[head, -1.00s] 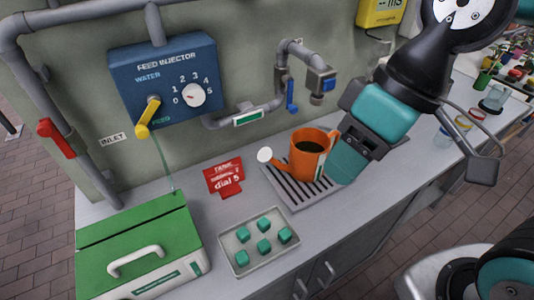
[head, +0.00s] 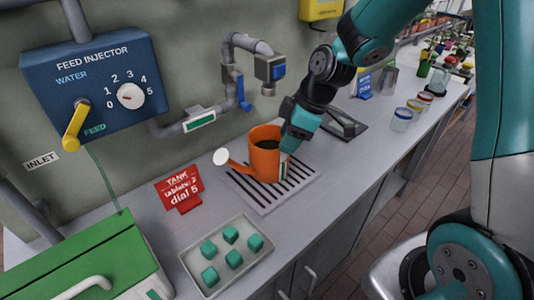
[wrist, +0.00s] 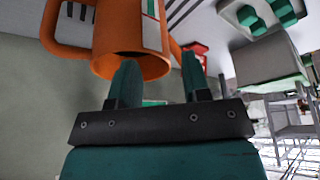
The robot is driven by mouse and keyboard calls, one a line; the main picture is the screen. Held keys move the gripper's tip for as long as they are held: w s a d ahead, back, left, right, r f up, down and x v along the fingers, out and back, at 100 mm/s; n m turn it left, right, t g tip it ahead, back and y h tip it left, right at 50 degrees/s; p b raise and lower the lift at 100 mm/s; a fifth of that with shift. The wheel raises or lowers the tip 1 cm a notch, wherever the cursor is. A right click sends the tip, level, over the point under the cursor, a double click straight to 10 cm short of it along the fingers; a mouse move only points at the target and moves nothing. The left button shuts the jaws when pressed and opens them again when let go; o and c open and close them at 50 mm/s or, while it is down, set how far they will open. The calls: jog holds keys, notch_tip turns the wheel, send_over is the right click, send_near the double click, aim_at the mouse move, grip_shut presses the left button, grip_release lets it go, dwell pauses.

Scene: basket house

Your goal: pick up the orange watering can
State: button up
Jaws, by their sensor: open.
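The orange watering can (head: 264,160) stands upright on the slatted drain grate (head: 245,200), its white-tipped spout pointing left. Its inside looks dark and a white-green label is on its right side. In the wrist view the can (wrist: 112,28) fills the upper left, with its handle loop at far left. My gripper (head: 288,148) is at the can's right side, near the rim. In the wrist view my gripper (wrist: 158,75) is open, with nothing held between the fingers. The left finger overlaps the can's rim and the right finger is to its right. Contact cannot be told.
A tray (head: 185,258) of several teal cubes and a red sign (head: 180,190) stand left of the grate. A tap (head: 270,70) hangs above and behind the can. A green-lidded box (head: 90,255) is at front left. Jars (head: 402,118) stand farther right.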

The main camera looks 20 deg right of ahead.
aim_at(260, 161)
jog(key=shift+w+a+f+p, duration=0.2)
jog(key=shift+w+a+f, duration=0.25)
jog(key=shift+a+f, duration=0.35)
jog(key=shift+w+a+f+p, duration=0.15)
jog(key=shift+w+a+f, duration=0.25)
jog(key=shift+a+f, duration=0.4)
jog(key=shift+w+a+f+p, duration=0.2)
jog(key=shift+w+a+f, duration=0.25)
jog(key=shift+a+f, duration=0.3)
grip_shut()
jog(key=shift+r, duration=0.1)
